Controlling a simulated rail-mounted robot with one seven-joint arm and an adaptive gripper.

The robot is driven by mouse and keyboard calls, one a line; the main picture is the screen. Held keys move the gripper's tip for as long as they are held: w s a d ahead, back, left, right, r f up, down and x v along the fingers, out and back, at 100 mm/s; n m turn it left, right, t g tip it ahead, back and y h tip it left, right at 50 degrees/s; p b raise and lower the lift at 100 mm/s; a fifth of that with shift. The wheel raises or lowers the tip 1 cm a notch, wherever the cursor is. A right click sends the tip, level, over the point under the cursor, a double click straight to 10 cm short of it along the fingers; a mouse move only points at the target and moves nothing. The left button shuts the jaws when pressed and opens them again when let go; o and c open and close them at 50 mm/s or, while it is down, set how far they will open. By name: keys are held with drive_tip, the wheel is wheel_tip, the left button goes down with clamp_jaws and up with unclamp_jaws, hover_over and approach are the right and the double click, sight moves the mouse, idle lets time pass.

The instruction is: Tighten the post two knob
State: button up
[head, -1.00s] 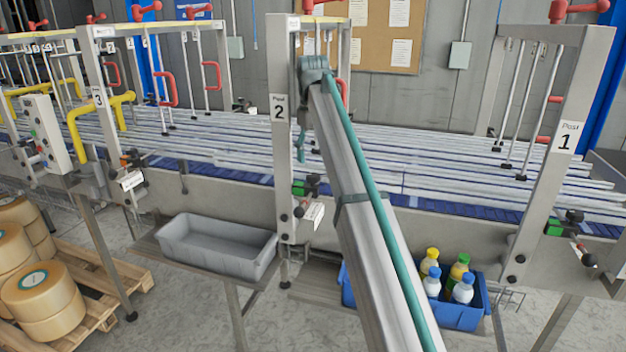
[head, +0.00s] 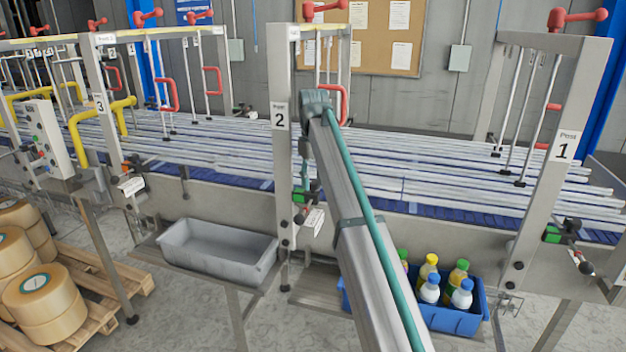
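Post 2 (head: 281,170) is an upright grey metal post with a white label, left of my arm. On its lower part is a green and black clamp (head: 303,196) with a white tag (head: 313,222) hanging below. Small dark knobs (head: 285,243) sit on the post's lower front. A red handled knob (head: 322,10) sits on top of the post 2 frame. My gripper (head: 303,188) hangs below the end of my arm, just right of post 2, and overlaps the clamp in the picture. Its fingers are too small and dark to tell whether they are open or touching anything.
Post 1 (head: 545,170) stands to the right with a similar clamp (head: 553,234); post 3 (head: 103,130) is to the left. Conveyor rails (head: 430,165) run behind. Below are a grey bin (head: 170,240), a blue crate (head: 455,322) of bottles and a pallet (head: 120,290) with tape rolls.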

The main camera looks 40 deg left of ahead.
sight(313, 182)
drive_tip(key=shift+c, duration=0.9)
drive_tip(key=shift+m, duration=0.8)
drive_tip(key=o, duration=1.1)
drive_tip(key=shift+o, duration=0.2)
wheel_tip(313, 182, up, 8)
drive_tip(key=shift+f, duration=0.2)
